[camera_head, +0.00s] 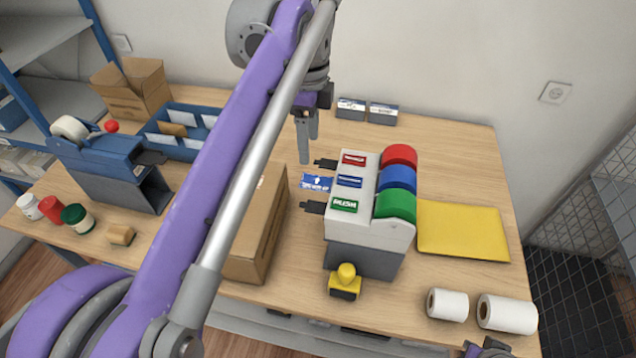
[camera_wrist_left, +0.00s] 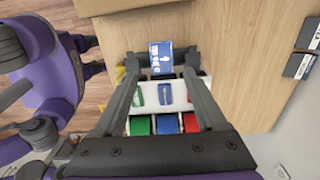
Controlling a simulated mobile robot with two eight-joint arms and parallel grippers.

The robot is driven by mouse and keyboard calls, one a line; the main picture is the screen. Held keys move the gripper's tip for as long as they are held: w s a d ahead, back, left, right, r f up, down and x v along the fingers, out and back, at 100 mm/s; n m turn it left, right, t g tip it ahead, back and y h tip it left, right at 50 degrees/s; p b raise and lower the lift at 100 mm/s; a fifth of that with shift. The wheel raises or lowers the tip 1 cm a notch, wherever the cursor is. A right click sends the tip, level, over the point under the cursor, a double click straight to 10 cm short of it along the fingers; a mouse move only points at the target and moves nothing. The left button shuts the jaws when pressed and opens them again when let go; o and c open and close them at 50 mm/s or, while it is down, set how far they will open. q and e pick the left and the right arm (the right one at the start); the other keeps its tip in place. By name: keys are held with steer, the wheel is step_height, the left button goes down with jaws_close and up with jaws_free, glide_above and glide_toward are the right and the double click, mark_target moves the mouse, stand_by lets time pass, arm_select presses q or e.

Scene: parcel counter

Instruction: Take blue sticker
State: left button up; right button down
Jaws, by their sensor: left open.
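The blue sticker (camera_head: 316,182) sticks out from the middle slot on the left side of a grey label dispenser (camera_head: 370,232). It is blue with white print and shows at the top middle of the left wrist view (camera_wrist_left: 161,58). The dispenser carries red, blue and green rolls. My left gripper (camera_head: 308,135) points down above the table, behind and above the sticker in the head view. Its jaws are open and empty, with the fingertips (camera_wrist_left: 162,62) on either side of the sticker in the wrist view. Part of my right gripper (camera_head: 485,350) shows at the bottom edge; its jaws are unclear.
A brown parcel (camera_head: 262,225) stands left of the dispenser, partly behind my left arm. A yellow envelope (camera_head: 462,230) lies to the right. A yellow stamp (camera_head: 345,282) and white paper rolls (camera_head: 447,304) are in front. Small boxes (camera_head: 382,114) lie at the back.

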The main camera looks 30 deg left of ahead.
mark_target(311, 181)
arm_select(q)
step_height(311, 181, down, 9)
steer(key=b, duration=0.5)
steer(key=shift+w+f, duration=0.1)
steer(key=shift+f, duration=0.4)
arm_select(e)
step_height(311, 181, down, 7)
steer(key=s, duration=0.2)
steer(key=shift+f, duration=0.2)
arm_select(q)
steer(key=c, duration=0.6)
